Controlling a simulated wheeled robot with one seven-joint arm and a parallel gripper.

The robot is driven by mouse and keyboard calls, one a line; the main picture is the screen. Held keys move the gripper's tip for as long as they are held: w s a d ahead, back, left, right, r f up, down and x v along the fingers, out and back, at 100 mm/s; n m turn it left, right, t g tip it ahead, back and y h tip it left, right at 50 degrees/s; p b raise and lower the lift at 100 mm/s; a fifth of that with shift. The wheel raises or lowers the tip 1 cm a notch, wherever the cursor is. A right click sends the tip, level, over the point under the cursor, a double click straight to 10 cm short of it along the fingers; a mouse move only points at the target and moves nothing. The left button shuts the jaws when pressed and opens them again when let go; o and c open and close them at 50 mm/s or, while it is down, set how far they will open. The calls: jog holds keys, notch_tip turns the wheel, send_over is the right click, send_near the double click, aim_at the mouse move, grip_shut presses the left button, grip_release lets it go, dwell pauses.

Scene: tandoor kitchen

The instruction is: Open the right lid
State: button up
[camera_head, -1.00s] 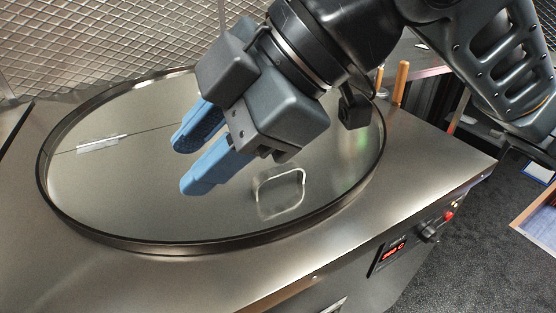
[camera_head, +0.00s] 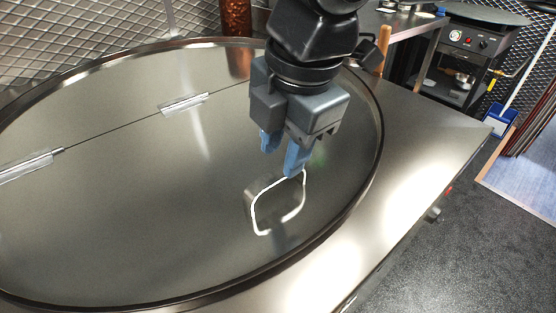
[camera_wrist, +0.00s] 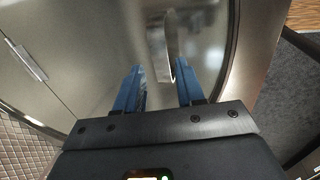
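The round steel lid (camera_head: 180,220) lies flat and closed inside a dark raised rim, split by a seam with hinges. Its thin wire handle (camera_head: 255,213) stands up at the right part of the lid. My gripper (camera_head: 282,160) points down just above and behind the handle's far end, with its blue fingers apart. In the wrist view, the two blue fingertips (camera_wrist: 161,70) are open, and the handle (camera_wrist: 168,45) lies ahead of them, nearer the right finger. Nothing is held. I cannot tell whether a finger touches the handle.
Two hinges (camera_head: 185,103) lie along the seam. The steel counter (camera_head: 430,130) is bare at the right. A wooden stick (camera_head: 384,62) stands behind the rim. A side table and a black stove (camera_head: 470,45) are farther back. Dark floor is open at the right.

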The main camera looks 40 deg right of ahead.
aim_at(278, 172)
jog(key=shift+w+f, duration=0.15)
jog(key=shift+f, duration=0.65)
jog(key=shift+w+f, duration=0.15)
jog(key=shift+f, duration=0.65)
grip_shut()
